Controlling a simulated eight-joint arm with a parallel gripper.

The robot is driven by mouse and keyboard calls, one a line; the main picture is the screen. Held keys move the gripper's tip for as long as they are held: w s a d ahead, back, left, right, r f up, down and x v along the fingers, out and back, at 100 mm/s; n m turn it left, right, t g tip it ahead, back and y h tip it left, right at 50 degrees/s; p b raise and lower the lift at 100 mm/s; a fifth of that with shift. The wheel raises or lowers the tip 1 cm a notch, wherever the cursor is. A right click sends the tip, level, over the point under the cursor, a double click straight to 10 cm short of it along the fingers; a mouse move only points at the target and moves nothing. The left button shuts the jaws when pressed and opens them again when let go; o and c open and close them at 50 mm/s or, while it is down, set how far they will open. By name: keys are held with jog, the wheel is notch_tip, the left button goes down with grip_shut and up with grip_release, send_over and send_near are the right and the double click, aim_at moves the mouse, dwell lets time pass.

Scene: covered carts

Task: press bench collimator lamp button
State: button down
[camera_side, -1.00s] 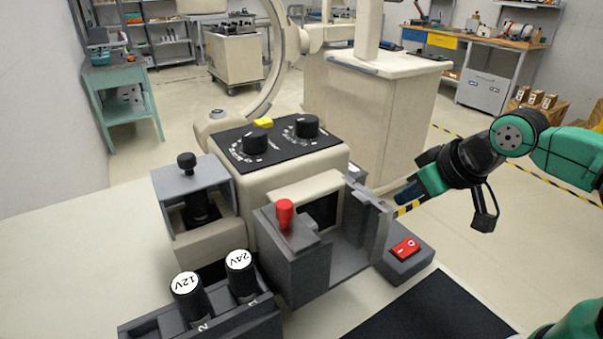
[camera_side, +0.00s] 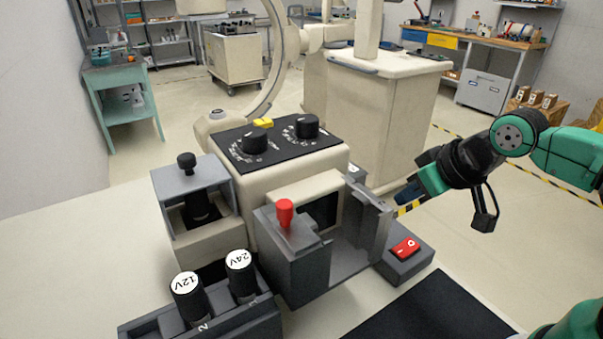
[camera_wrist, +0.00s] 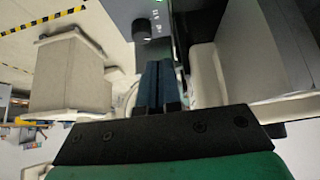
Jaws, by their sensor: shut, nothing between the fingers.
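My gripper (camera_side: 405,197) is shut and empty, just right of the bench console (camera_side: 290,178) in the side view. In the wrist view its two blue fingers (camera_wrist: 157,68) lie together and point up the picture. Ahead of the fingertips is a dark panel (camera_wrist: 126,10) with white marks, a round knob (camera_wrist: 142,29) and a green lit spot at the top edge. I cannot tell whether that spot is the lamp button. The side view does not show this panel face. A yellow piece (camera_side: 263,122) sits at the console's back edge. No label names the lamp button.
The console top has two black dials (camera_side: 254,142). A beige cart (camera_side: 372,115) stands behind.

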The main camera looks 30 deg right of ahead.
dwell(0.3)
notch_tip(320, 180, up, 24)
jog(key=w+a+r+n+t, duration=0.1)
jog(key=w+a+n, duration=0.15)
jog(key=w, duration=0.25)
jog(key=w+a+r+n, duration=0.2)
jog(key=w+n, duration=0.1)
jog(key=w, duration=0.3)
jog(key=n+y, duration=0.2)
jog(key=n, duration=0.4)
send_over(267, 122)
notch_tip(267, 122, down, 3)
jog(key=shift+t, duration=0.4)
jog(key=shift+f, duration=2.65)
jog(key=shift+f, duration=4.4)
jog(key=shift+f, duration=0.1)
